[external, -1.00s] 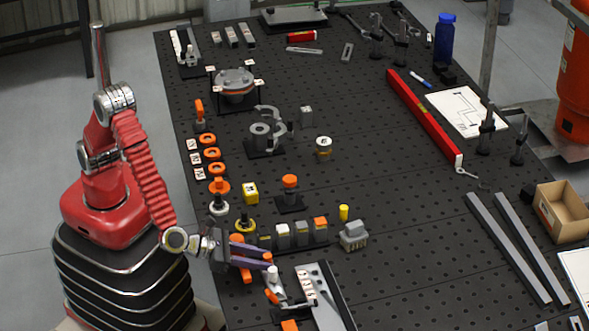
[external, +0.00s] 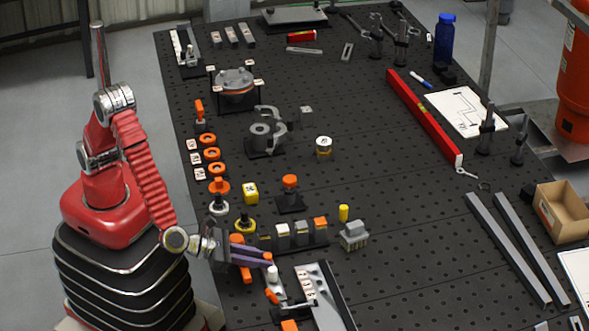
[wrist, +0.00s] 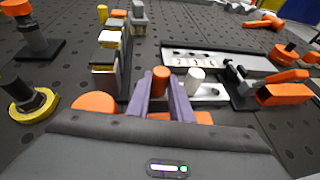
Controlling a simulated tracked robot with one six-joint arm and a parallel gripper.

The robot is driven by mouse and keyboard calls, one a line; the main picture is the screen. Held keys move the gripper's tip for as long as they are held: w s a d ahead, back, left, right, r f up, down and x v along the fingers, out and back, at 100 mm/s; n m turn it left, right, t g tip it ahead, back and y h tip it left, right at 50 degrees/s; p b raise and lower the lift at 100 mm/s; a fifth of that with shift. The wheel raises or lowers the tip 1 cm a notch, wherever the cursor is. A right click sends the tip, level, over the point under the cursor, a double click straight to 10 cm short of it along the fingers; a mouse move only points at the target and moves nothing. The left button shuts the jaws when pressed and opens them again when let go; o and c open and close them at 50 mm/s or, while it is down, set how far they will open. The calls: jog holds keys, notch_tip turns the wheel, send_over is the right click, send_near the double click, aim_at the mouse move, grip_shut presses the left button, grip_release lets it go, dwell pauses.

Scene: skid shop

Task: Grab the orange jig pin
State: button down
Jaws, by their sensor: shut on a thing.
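The orange jig pin (wrist: 160,75) is a small upright cylinder in the wrist view, between the tips of my gripper's purple fingers. In the external view only a little of the pin (external: 268,256) shows at the fingertips. My gripper (wrist: 161,98) is shut on the pin. In the external view my gripper (external: 263,260) reaches right from the arm, low over the near left of the table. The pin's lower part is hidden by the fingers, so I cannot tell whether it is seated in anything.
A white pin (wrist: 196,76) stands just right of the orange pin, beside a metal fixture plate (external: 318,292). A row of small blocks (external: 302,236) lies behind my gripper. Orange parts (wrist: 95,101) show close beside my gripper's body. The table's middle (external: 390,220) is clear.

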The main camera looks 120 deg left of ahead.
jog(key=shift+r, duration=0.1)
notch_tip(320, 180, up, 10)
dwell(0.7)
jog(key=shift+a, duration=0.15)
dwell(0.4)
